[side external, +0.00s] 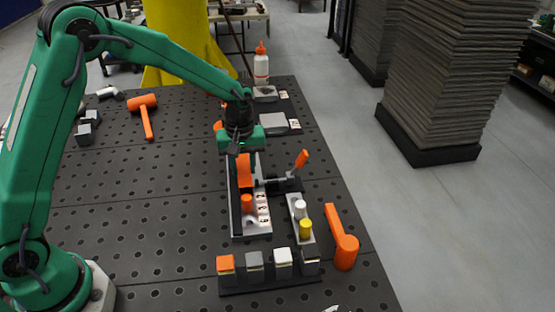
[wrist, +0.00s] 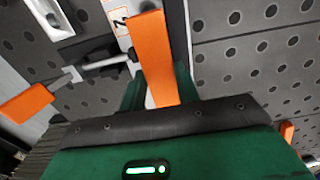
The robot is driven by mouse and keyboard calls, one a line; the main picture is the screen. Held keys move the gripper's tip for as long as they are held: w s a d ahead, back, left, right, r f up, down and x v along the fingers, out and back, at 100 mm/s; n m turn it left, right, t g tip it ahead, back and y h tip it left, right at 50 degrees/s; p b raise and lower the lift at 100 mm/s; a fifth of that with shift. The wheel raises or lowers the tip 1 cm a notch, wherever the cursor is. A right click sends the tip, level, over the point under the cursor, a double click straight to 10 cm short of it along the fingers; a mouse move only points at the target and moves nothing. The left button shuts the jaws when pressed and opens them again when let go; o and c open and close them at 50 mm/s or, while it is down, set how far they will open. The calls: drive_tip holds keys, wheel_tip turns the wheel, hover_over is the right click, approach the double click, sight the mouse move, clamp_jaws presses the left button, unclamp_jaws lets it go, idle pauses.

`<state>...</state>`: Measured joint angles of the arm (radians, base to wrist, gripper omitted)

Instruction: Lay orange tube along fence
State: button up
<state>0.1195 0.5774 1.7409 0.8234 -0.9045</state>
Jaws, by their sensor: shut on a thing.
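The orange tube (side external: 243,171) is in my gripper (side external: 247,162), above the far part of a long narrow fixture. In the wrist view the tube (wrist: 152,50) runs lengthwise away from between my two green fingers (wrist: 158,90), which are shut on it. I cannot tell whether the tube touches the strip or the fixture bed.
A toggle clamp with an orange handle (side external: 301,160) stands right of the fixture. White and yellow pegs (side external: 305,229), a row of small blocks (side external: 283,257) and an orange mallet-like part (side external: 343,240) lie in front.

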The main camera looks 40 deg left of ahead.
drive_tip(key=shift+f, duration=0.2)
drive_tip(key=o, duration=1.3)
drive_tip(key=shift+r, duration=0.1)
drive_tip(key=shift+r, duration=1.4)
drive_tip(key=shift+r, duration=0.2)
drive_tip(key=shift+r, duration=1.8)
